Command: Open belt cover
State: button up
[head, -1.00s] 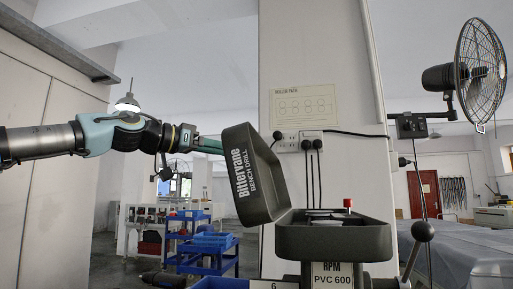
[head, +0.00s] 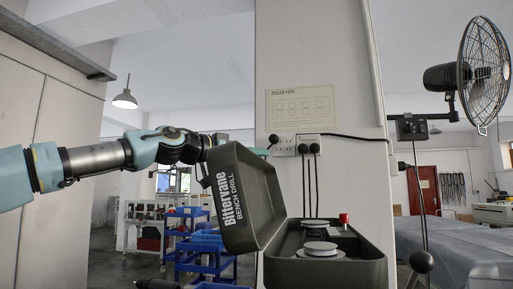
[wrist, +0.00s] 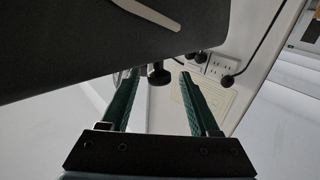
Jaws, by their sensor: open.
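The belt cover (head: 238,205) is a dark grey lid lettered "Bittervane Bench Drill". It stands raised and tilted to the left at the left edge of its housing (head: 345,272). The open housing shows pale pulleys (head: 320,249). My gripper (wrist: 158,78) is open; in the wrist view its two green fingers point toward a small black knob (wrist: 157,72), which shows between their tips. I cannot tell whether they touch it. The cover's dark surface (wrist: 90,45) fills the upper left there. In the head view the cover's top hides most of my gripper; a green fingertip shows past it.
A wall panel with sockets and plugs (head: 310,146) stands behind the housing. A red knob (head: 344,218) stands at the housing's back. A black ball-ended lever (head: 421,262) and a wall fan (head: 483,72) are at the right. Blue trolleys (head: 207,245) stand at the back left.

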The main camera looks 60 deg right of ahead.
jog(key=shift+s+d, duration=0.3)
jog(key=shift+d, duration=0.15)
grip_shut()
dwell(0.3)
dwell(0.9)
